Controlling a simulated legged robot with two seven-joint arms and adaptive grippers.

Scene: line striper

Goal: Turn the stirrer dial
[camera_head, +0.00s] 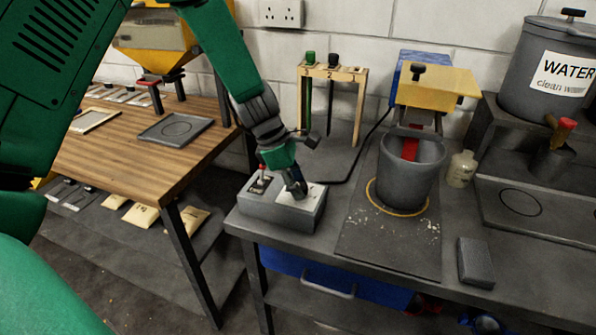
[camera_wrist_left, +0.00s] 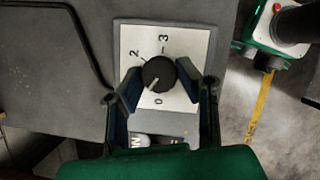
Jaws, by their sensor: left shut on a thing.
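The stirrer dial (camera_wrist_left: 158,73) is a round black knob on a white plate (camera_wrist_left: 183,43) marked 0, 2 and 3. Its white pointer line slants down and left in the wrist view, a little to the left of the 0. The plate is on top of a grey control box (camera_head: 270,212) at the bench's front left corner. My left gripper (camera_head: 297,190) reaches down onto the box and hides the dial in the head view. In the wrist view its two fingers (camera_wrist_left: 159,84) are shut on the dial from both sides. My right gripper is not in view.
A red-tipped toggle switch (camera_head: 261,176) is beside the gripper on the box. A grey bucket (camera_head: 410,175) stands under the yellow-topped stirrer (camera_head: 435,85). A wooden rack (camera_head: 333,75) stands behind. A grey block (camera_head: 475,262) lies at the right front. A black cable runs behind the box.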

